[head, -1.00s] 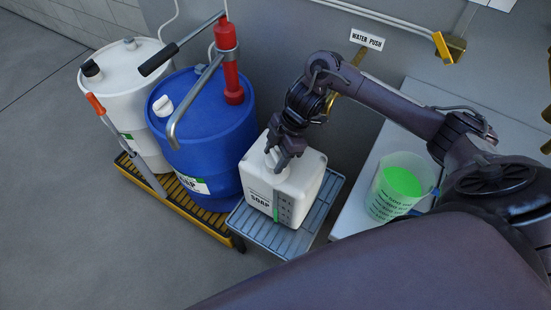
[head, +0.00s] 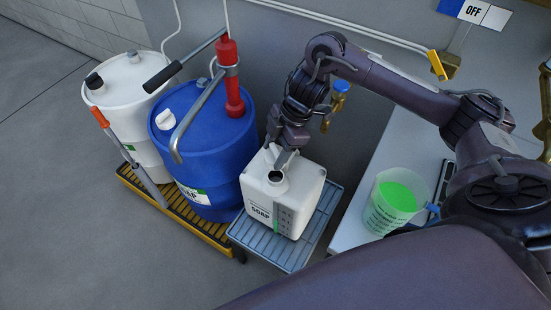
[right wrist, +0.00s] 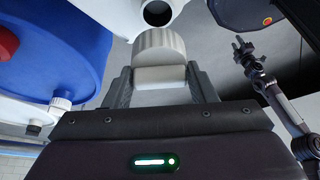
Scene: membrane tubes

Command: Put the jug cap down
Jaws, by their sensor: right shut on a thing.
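The white soap jug (head: 283,195) stands upright on a grey slatted tray, its dark round mouth (head: 277,177) uncovered. My right gripper (head: 278,152) is just above and behind the mouth in the head view. In the right wrist view it is shut on the white ribbed jug cap (right wrist: 160,58), one finger on each side. The cap is clear of the mouth, which shows beyond it at the top of that view. In the head view the fingers largely hide the cap.
The grey tray (head: 265,252) has bare slats in front of the jug. A beaker of green liquid (head: 394,202) stands on the pale counter (head: 356,230) at right.

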